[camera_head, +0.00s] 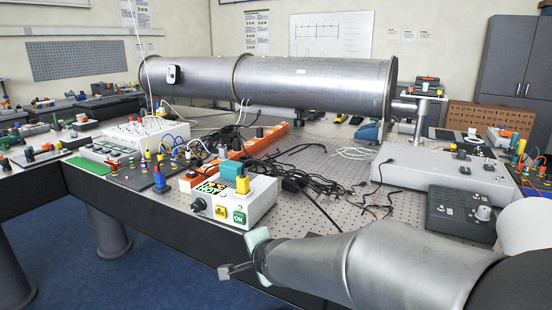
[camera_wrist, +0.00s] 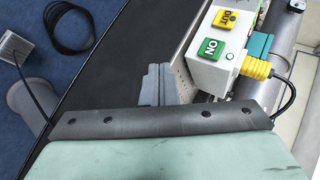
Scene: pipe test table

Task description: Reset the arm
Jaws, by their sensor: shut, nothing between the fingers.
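My arm reaches in from the lower right of the head view, and my gripper (camera_head: 237,271) is at its end, by the front edge of the table. The fingers are shut with nothing between them. In the wrist view the grey fingers (camera_wrist: 155,84) show past the dark mounting bar. A white control box (camera_head: 235,200) with a green ON button and a yellow button stands on the table behind my gripper, apart from it. The box also shows at the upper right of the wrist view (camera_wrist: 211,66).
A large metal pipe (camera_head: 310,82) lies across the back of the perforated table (camera_head: 335,150). Black cables (camera_head: 290,178) lie loose in the middle. A grey console (camera_head: 440,168) and a dark box with a knob (camera_head: 462,210) stand at right. Blue floor (camera_head: 130,275) is clear at left front.

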